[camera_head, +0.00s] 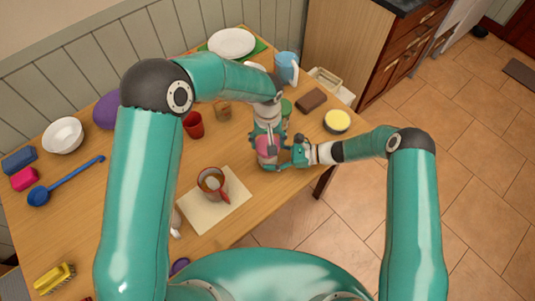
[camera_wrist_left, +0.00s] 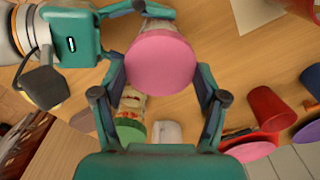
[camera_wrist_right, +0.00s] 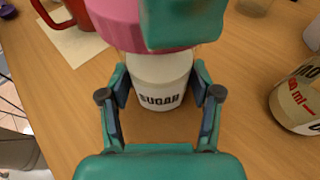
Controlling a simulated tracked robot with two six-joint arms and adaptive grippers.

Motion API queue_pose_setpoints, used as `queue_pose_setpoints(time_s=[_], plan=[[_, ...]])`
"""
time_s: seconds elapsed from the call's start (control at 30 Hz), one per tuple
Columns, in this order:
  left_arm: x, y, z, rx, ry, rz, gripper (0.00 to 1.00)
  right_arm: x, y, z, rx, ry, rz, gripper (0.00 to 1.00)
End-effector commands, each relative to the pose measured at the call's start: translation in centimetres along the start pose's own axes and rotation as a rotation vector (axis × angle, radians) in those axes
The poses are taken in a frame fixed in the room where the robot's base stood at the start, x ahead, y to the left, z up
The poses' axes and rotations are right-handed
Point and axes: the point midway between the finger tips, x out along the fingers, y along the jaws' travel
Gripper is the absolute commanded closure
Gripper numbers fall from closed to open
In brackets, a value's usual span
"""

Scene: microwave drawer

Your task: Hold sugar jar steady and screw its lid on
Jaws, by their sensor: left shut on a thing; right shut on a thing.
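The white sugar jar (camera_wrist_right: 160,82), marked SUGAR, stands upright on the wooden table between the fingers of my right gripper (camera_wrist_right: 160,95), which is shut on it. The pink lid (camera_wrist_left: 160,62) is over the jar's mouth, and my left gripper (camera_wrist_left: 162,85) is shut around its rim from above. The lid also shows in the right wrist view (camera_wrist_right: 135,25), directly on top of the jar; whether its thread is engaged cannot be told. In the head view, the lid (camera_head: 266,146) is near the table's right front edge, and the jar is mostly hidden by my grippers.
A red mug (camera_head: 212,181) stands on a beige mat (camera_head: 205,215) to the left. A red cup (camera_head: 193,124), a brown block (camera_head: 311,99) and a yellow-topped bowl (camera_head: 337,121) are around the grippers. The table's front edge is close to my right gripper.

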Motion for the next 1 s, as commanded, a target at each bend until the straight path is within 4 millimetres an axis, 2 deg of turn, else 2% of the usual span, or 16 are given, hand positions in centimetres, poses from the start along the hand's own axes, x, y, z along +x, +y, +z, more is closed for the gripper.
queue_pose_setpoints(time_s=[0.2, 0.43, 0.6, 0.87, 1.0], plan=[[0.14, 0.21, 0.07, 0.260, 0.000, 0.003, 0.69, 0.14, 0.12, 0.07, -0.001, -0.002, 0.004, 0.99], [0.16, 0.20, 0.08, 0.413, -0.001, 0.003, 0.69, 0.17, 0.15, 0.09, -0.001, -0.002, 0.006, 0.99], [0.17, 0.19, 0.08, 0.621, -0.002, 0.002, 0.69, 0.19, 0.17, 0.10, -0.001, -0.003, 0.006, 0.99], [0.18, 0.14, 0.06, 0.804, -0.002, 0.001, 0.69, 0.19, 0.20, 0.11, -0.002, -0.003, 0.007, 0.99], [0.18, 0.11, 0.04, 0.974, -0.002, 0.000, 0.69, 0.19, 0.21, 0.11, -0.002, -0.004, 0.007, 0.99]])
